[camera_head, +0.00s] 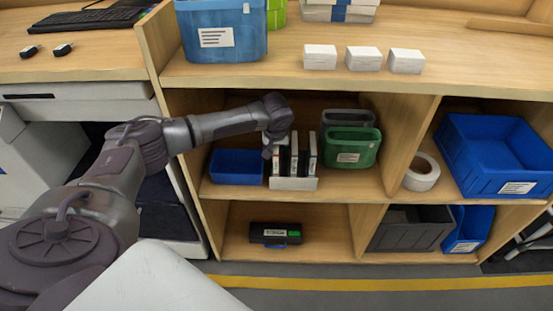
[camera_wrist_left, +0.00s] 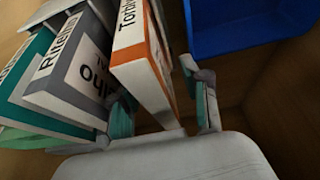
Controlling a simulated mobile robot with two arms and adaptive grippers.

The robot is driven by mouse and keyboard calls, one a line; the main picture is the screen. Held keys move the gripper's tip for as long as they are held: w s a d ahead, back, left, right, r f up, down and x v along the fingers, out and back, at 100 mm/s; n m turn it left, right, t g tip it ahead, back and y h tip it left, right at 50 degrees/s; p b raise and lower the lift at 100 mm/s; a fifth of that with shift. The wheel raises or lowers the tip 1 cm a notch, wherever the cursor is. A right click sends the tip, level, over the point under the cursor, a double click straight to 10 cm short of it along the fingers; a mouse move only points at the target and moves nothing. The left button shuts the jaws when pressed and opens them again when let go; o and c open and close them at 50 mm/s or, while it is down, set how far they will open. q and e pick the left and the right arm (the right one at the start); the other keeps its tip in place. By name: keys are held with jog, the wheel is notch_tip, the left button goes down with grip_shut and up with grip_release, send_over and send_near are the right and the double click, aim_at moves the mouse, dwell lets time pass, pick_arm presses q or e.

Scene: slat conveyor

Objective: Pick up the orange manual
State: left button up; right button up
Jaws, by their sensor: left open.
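The orange manual (camera_wrist_left: 160,63), white with an orange edge and dark lettering, stands in a row with a grey manual (camera_wrist_left: 66,80) and a teal manual (camera_wrist_left: 30,75) in the left wrist view. My left gripper (camera_wrist_left: 160,88) is open, with one finger on each side of the orange manual's near end. Whether the pads touch it cannot be told. In the head view, my left gripper (camera_head: 269,148) is at the left end of the white holder (camera_head: 293,184) on the middle shelf and partly hides the manuals there. My right gripper is not in view.
A blue bin (camera_head: 237,167) stands just left of the holder, and it also shows in the left wrist view (camera_wrist_left: 235,25). A green bin (camera_head: 351,148) stands to the right. The shelf's left upright (camera_head: 185,170) and the worktop (camera_head: 300,76) bound the compartment.

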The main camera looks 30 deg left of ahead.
pick_arm(q)
grip_shut()
dwell(0.5)
